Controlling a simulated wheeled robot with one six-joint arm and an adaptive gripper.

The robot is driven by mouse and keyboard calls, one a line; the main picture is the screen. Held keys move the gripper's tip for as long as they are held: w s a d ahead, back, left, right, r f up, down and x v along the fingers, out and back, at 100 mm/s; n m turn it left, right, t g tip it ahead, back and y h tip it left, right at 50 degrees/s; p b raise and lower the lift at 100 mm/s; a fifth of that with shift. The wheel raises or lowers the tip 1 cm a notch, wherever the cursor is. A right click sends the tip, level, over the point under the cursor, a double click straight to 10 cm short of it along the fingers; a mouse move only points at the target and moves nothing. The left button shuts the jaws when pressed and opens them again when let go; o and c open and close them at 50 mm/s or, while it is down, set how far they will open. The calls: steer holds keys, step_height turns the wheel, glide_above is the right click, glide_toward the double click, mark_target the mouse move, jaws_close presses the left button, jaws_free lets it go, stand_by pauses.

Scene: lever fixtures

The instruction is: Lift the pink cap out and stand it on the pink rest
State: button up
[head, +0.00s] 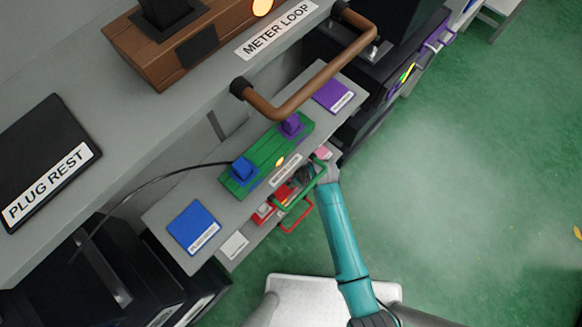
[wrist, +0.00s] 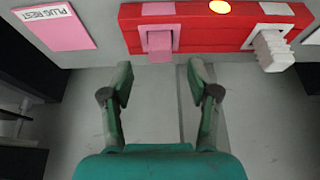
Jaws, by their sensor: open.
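The pink cap (wrist: 158,42) sits in a pink-edged socket at the left of the red block (wrist: 215,30) in the wrist view. The pink rest (wrist: 60,27), a flat plate with an upside-down "PLUG REST" label, lies left of the block and is bare where it shows. My gripper (wrist: 159,76) is open and empty, its two fingers below the cap in the picture, apart from it. The pink rest (head: 323,154) shows there in part; I cannot make out the pink cap.
A white cap (wrist: 272,50) stands at the block's right. In the head view, a green block (head: 266,158) with blue and purple caps is on the shelf above, with green and red (head: 297,216) handles below it. A brown bar (head: 300,95) spans overhead.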

steer(key=shift+x, duration=2.55)
steer(key=c, duration=1.1)
